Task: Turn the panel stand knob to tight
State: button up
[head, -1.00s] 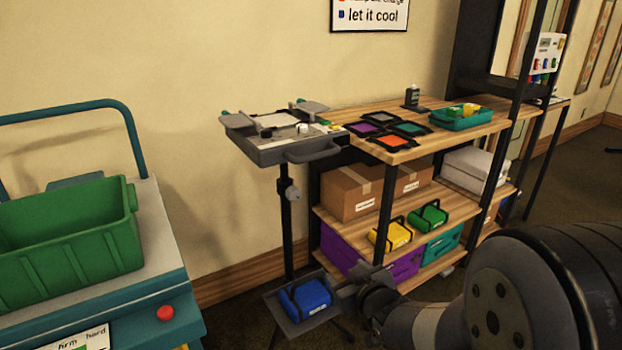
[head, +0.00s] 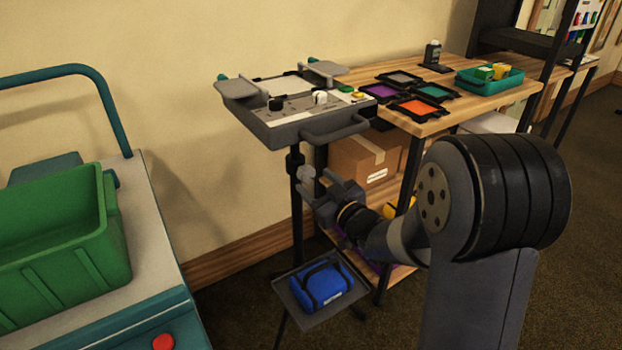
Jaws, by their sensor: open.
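The panel stand (head: 297,222) is a dark upright pole that carries a grey control panel (head: 290,128) with a front handle. Its knob (head: 305,173) is a small light grey piece on the pole, below the panel. My gripper (head: 318,184) is open, just to the right of the knob and pointing at it. The fingertips partly overlap the knob in this view, and I cannot tell whether they touch it. The knob's turn position is too small to read.
A blue case (head: 321,286) sits on the stand's low tray (head: 344,297). A wooden shelf unit (head: 450,118) with colour frames and a teal bin (head: 489,82) stands at right. A cart with a green crate (head: 62,245) stands at left, with a floor gap between.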

aim_at(309, 176)
jog(key=shift+x, duration=1.6)
jog(key=c, duration=1)
